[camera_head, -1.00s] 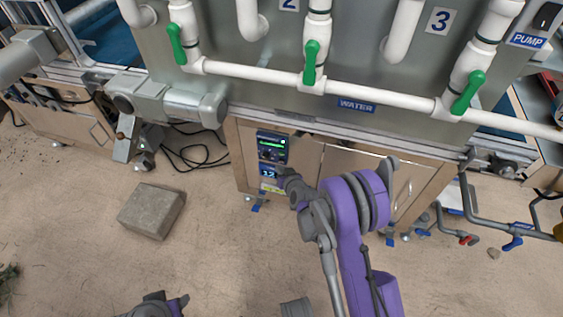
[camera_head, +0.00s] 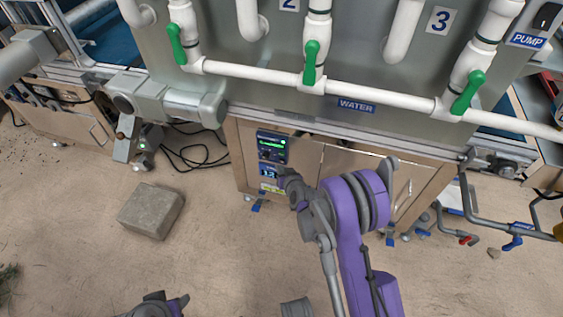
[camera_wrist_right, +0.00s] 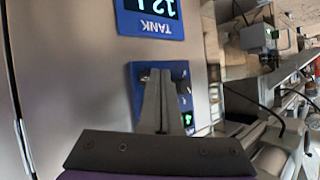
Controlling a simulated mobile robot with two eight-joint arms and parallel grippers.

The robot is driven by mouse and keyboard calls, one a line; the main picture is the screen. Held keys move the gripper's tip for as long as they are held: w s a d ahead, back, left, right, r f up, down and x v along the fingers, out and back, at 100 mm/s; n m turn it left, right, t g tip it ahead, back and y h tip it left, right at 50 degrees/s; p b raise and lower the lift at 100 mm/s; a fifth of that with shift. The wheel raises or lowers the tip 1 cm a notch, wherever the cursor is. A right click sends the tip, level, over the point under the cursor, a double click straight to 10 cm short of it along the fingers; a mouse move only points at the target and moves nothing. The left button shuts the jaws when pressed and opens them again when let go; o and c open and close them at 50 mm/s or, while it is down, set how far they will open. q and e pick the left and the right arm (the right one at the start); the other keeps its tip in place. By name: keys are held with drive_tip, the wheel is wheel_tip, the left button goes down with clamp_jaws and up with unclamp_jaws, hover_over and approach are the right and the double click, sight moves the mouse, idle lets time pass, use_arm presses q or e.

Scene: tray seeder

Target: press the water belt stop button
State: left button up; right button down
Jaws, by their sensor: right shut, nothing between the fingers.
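The blue control panel (camera_head: 272,143) with a lit green display is on the front of the metal cabinet, under the pipes. In the right wrist view the panel (camera_wrist_right: 143,82) appears upside down, with small dark controls partly hidden behind my fingers. My right gripper (camera_head: 283,172) is at the panel's lower edge, its fingers shut and empty. In the right wrist view the fingertips (camera_wrist_right: 158,74) overlap the panel's control row; I cannot tell whether they touch a button. No stop label is readable.
A blue TANK display (camera_wrist_right: 150,18) is next to the panel, below it in the head view. White pipes with green valve handles (camera_head: 310,62) run above. A stone block (camera_head: 151,211) lies on the sandy floor, left of the cabinet. Black cables (camera_head: 195,157) lie between them.

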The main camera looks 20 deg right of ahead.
drive_tip(key=shift+w, duration=0.15)
drive_tip(key=shift+w+d, duration=0.25)
drive_tip(key=shift+w+d, duration=0.2)
drive_tip(key=shift+w, duration=0.1)
idle(1.1)
drive_tip(key=shift+s+a, duration=0.1)
drive_tip(key=shift+s+a+b, duration=0.35)
drive_tip(key=shift+s, duration=0.25)
drive_tip(key=s+a+b, duration=0.1)
drive_tip(key=s, duration=0.1)
drive_tip(key=s+a, duration=0.1)
drive_tip(key=s, duration=0.1)
drive_tip(key=shift+a+b, duration=0.35)
drive_tip(key=shift+a, duration=0.05)
